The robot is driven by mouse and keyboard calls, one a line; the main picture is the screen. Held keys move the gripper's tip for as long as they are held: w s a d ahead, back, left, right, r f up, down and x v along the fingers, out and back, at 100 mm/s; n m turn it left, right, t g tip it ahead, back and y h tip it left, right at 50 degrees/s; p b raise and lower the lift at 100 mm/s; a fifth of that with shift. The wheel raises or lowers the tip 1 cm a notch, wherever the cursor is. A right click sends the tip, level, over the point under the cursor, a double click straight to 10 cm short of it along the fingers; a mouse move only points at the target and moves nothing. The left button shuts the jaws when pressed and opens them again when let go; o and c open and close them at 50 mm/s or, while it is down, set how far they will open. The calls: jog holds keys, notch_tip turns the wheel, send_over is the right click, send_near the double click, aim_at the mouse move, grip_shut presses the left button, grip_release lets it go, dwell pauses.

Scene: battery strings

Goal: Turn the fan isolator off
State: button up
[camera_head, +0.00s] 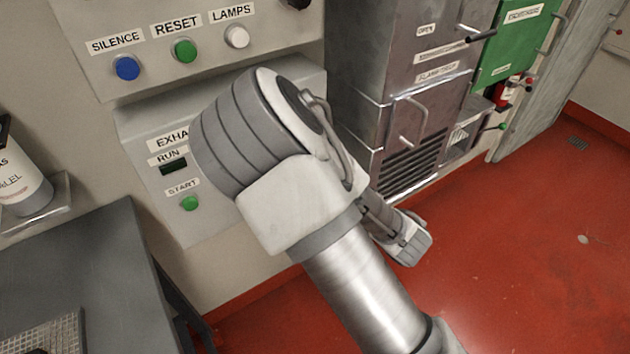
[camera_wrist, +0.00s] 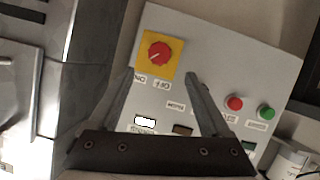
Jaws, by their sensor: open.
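The fan isolator (camera_wrist: 159,53) is a red rotary knob on a yellow square plate, fixed to a pale panel in the wrist view. Small labels beside the plate appear to read ON and OFF, upside down. A pale mark on the knob points down-left in the picture, toward the ON label. My gripper (camera_wrist: 160,75) is open and empty, its two fingers apart and below the knob in that view. No contact with the knob shows. In the head view my arm covers the isolator and the gripper.
The exhaust panel (camera_head: 159,121) carries a green START button (camera_head: 189,203); the wrist view also shows a red button (camera_wrist: 234,103). Above are blue (camera_head: 126,68), green (camera_head: 185,51) and white (camera_head: 237,37) buttons. A dark bench (camera_head: 95,270) stands left; red floor (camera_head: 500,260) is clear right.

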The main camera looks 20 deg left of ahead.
jog(key=b+x, duration=0.1)
jog(key=x, duration=1)
jog(key=shift+c, duration=0.3)
grip_shut()
